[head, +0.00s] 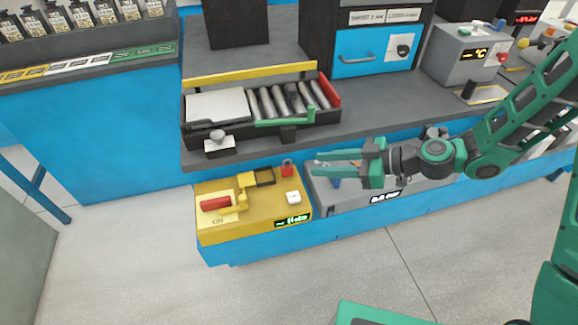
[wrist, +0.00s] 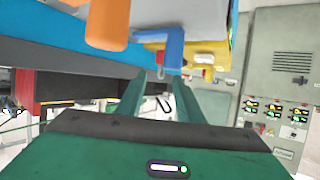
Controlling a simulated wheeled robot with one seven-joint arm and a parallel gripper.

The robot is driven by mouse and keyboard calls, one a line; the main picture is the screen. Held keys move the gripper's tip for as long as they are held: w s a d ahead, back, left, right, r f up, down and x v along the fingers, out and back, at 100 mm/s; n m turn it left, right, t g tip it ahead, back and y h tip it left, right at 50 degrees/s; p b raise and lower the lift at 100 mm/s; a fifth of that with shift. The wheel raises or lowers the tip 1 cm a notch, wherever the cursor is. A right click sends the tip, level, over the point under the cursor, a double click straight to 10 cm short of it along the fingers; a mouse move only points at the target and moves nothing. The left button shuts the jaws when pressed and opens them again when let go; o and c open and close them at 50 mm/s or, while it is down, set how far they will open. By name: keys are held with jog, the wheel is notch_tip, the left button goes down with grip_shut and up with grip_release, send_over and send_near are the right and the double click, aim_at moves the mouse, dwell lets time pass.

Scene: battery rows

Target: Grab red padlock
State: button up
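The red padlock (head: 287,169) is small and sits upright at the back right of the yellow panel (head: 265,215) in the head view. My gripper (head: 316,166) is just to the right of the padlock, with its fingers pointing left toward it. The two green fingers are apart, and I see no padlock held between them. In the wrist view the open fingers (wrist: 159,80) also show.
The yellow panel carries a red-handled lever (head: 216,203) and a white button box (head: 293,198). A tray of grey cylinders (head: 285,100) stands behind. In the wrist view an orange handle (wrist: 107,22) and a blue one (wrist: 174,48) are near the fingers.

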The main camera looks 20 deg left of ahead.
aim_at(290, 166)
jog(key=x, duration=0.8)
jog(key=shift+s+a, duration=0.2)
grip_shut()
